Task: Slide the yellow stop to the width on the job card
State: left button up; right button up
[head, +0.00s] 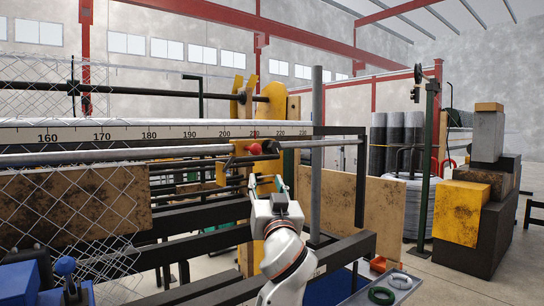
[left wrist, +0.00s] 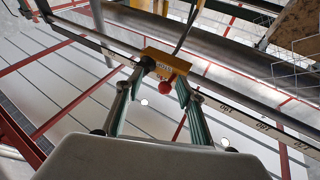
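The yellow stop (head: 242,147) sits on the rail under the printed scale (head: 150,133), close to the 210 mark. It carries a red ball knob (head: 255,149) and a black knob (head: 271,146). My left gripper (head: 266,181) is just below the knobs, fingers pointing up. In the left wrist view, the yellow stop (left wrist: 177,63) lies ahead of the fingers. The red knob (left wrist: 167,77) shows between the open green fingertips (left wrist: 160,80), with no clear contact. I cannot make out a job card. My right gripper is not in view.
Wire mesh (head: 75,215) hangs at the left by a rusty board (head: 80,200). A grey post (head: 316,150) stands right of my gripper. A tray (head: 398,284) with a green ring is at lower right. Stacked blocks (head: 462,212) stand at far right.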

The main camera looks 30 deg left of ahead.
pick_arm(q)
jog(key=n+y, duration=0.2)
send_near(257, 151)
jog(key=shift+g, duration=0.4)
jog(key=x, duration=0.4)
jog(key=shift+r, duration=0.35)
jog(key=shift+w+a+r, duration=0.15)
jog(key=shift+w+r, duration=0.05)
jog(key=shift+w, duration=0.05)
jog(key=p+x, duration=0.2)
jog(key=x, duration=0.4)
jog(key=shift+w+a, duration=0.3)
jog(key=shift+w, duration=0.05)
grip_shut()
